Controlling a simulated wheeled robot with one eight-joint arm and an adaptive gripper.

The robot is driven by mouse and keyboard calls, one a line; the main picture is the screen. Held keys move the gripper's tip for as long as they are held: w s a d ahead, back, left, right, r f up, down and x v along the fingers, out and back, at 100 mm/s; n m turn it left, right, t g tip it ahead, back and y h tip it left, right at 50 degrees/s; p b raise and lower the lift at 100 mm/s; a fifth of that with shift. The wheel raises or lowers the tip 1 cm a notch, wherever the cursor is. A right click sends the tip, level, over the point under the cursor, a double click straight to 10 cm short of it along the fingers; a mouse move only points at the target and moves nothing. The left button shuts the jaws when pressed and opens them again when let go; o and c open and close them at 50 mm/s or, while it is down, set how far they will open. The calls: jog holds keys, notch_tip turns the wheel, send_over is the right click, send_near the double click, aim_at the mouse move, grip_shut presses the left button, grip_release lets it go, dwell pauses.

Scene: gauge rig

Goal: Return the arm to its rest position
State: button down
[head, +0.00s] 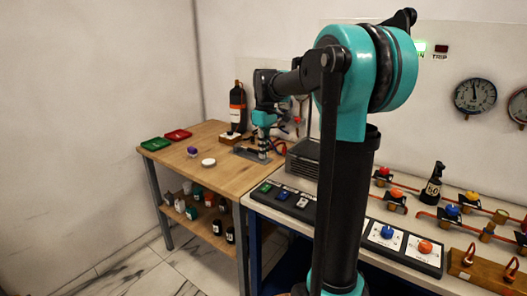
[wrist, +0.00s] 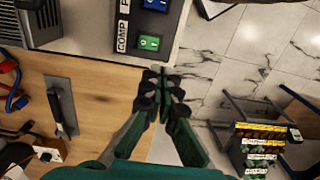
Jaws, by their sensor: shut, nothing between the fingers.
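My arm rises at the right of the head view and reaches left over the wooden bench (head: 228,176). My gripper (head: 264,154) hangs fingers-down at its end, in front of the bench's back part. In the wrist view my gripper (wrist: 163,82) has its dark fingers drawn together, with nothing seen between them. It shows over the bench's edge, just below the switch panel (wrist: 143,38) with its green switch. The gripper's height above the bench is hard to tell.
A dark bottle (head: 237,108) stands behind the gripper. Green (head: 156,144) and red (head: 178,135) trays, a purple item (head: 193,151) and a white disc (head: 208,162) lie left. A grey ribbed box (head: 303,158) stands right. A grey plate (wrist: 60,108) lies beside the gripper.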

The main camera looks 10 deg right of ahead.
jog(key=shift+r, duration=0.2)
jog(key=s+d+f+m+t, duration=0.2)
jog(key=s+f+m, duration=0.2)
jog(key=s+f, duration=0.7)
jog(key=s+d+f+m+t, duration=0.2)
jog(key=s+f+m, duration=0.3)
jog(key=s+f, duration=0.5)
jog(key=s, duration=0.3)
jog(key=shift+d+f+t, duration=0.3)
jog(key=shift+f, duration=0.05)
